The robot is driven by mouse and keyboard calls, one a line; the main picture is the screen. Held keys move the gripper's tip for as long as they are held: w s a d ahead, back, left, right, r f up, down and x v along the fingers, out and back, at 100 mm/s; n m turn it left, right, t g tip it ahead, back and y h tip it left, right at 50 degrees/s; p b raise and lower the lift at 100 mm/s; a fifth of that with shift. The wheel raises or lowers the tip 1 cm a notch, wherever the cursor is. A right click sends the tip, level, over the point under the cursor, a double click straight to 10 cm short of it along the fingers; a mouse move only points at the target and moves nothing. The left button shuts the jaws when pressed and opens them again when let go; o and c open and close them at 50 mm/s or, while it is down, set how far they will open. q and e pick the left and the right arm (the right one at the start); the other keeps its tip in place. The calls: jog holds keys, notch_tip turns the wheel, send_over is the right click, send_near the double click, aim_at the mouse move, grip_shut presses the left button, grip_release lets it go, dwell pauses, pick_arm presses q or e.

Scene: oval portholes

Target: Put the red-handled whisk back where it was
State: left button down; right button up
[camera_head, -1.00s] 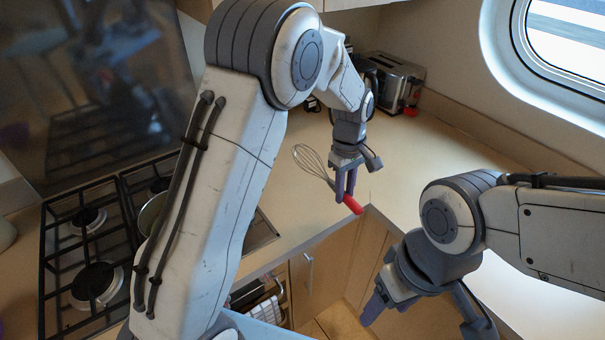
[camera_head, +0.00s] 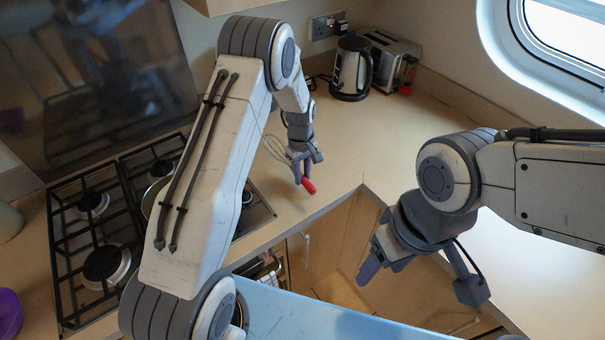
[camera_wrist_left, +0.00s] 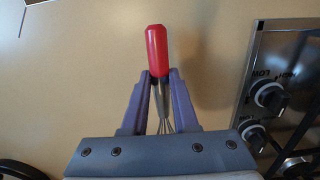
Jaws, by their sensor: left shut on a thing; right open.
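The red-handled whisk (camera_head: 309,186) is in my left gripper (camera_head: 300,176), above the wooden counter beside the hob. Its wire loops point to the left and its red handle end points toward the counter's inner corner. In the left wrist view the red handle (camera_wrist_left: 156,50) sticks out beyond the fingertips of my left gripper (camera_wrist_left: 160,78), which are shut on the whisk's metal neck. My right gripper (camera_head: 370,262) is open and empty in front of the open cabinet space at the right.
The gas hob (camera_head: 100,235) is at the left, with a pan partly hidden behind my left arm. A kettle (camera_head: 351,68) and a toaster (camera_head: 394,62) stand at the back corner. The counter (camera_head: 345,140) between kettle and whisk is clear. A purple item (camera_head: 8,312) is at lower left.

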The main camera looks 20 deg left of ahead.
pick_arm(q)
jog(key=shift+f, duration=0.6)
pick_arm(e)
jog(key=shift+r, duration=0.3)
pick_arm(q)
jog(key=c, duration=0.7)
grip_release()
jog(key=shift+f, duration=0.1)
pick_arm(e)
jog(key=shift+f, duration=0.1)
